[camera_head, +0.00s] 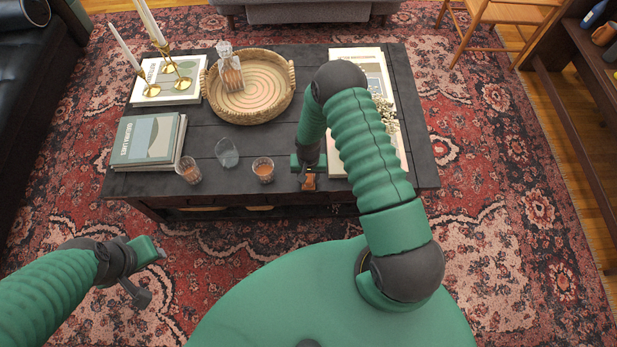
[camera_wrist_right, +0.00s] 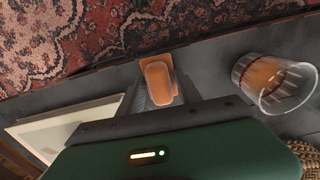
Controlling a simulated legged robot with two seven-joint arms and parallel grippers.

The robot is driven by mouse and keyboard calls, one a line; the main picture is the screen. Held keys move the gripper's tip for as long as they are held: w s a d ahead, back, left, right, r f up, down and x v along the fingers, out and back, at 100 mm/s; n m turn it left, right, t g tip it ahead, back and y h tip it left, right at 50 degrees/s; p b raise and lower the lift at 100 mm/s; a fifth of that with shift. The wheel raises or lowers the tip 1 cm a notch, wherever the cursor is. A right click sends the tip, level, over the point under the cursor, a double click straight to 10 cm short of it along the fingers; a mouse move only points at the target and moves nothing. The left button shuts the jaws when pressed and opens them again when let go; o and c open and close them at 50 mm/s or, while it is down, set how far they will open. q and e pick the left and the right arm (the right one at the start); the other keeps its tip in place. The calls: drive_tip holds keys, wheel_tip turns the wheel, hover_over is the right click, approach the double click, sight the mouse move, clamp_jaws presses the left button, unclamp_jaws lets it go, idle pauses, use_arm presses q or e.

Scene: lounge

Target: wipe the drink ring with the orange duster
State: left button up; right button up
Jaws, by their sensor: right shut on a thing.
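The orange duster (camera_head: 309,183) is at the front edge of the dark coffee table, under my right gripper (camera_head: 308,172). In the right wrist view the duster's orange handle (camera_wrist_right: 158,82) sits between the fingers, and the right gripper (camera_wrist_right: 160,98) is shut on it. I cannot tell whether the duster touches the tabletop. I cannot make out the drink ring in either view; my right arm hides part of the table. My left gripper (camera_head: 150,252) is low at the left, over the rug and away from the table; its fingers do not show clearly.
On the coffee table (camera_head: 205,135) stand a glass of amber drink (camera_head: 263,169), another (camera_head: 188,170), a clear glass (camera_head: 227,153), a woven tray (camera_head: 250,113) with a decanter (camera_head: 230,72), books (camera_head: 146,140) and brass candlesticks (camera_head: 180,82). White flowers (camera_head: 385,112) are beside my right arm.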

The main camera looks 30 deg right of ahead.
sight(308, 175)
drive_tip(key=shift+w+r+p, duration=0.2)
drive_tip(key=shift+r+p, duration=0.35)
drive_tip(key=shift+r, duration=0.55)
wheel_tip(308, 175, up, 3)
drive_tip(key=shift+d+r+p, duration=0.1)
drive_tip(key=shift+p, duration=1)
drive_tip(key=shift+r+p, duration=0.5)
drive_tip(key=shift+r, duration=0.1)
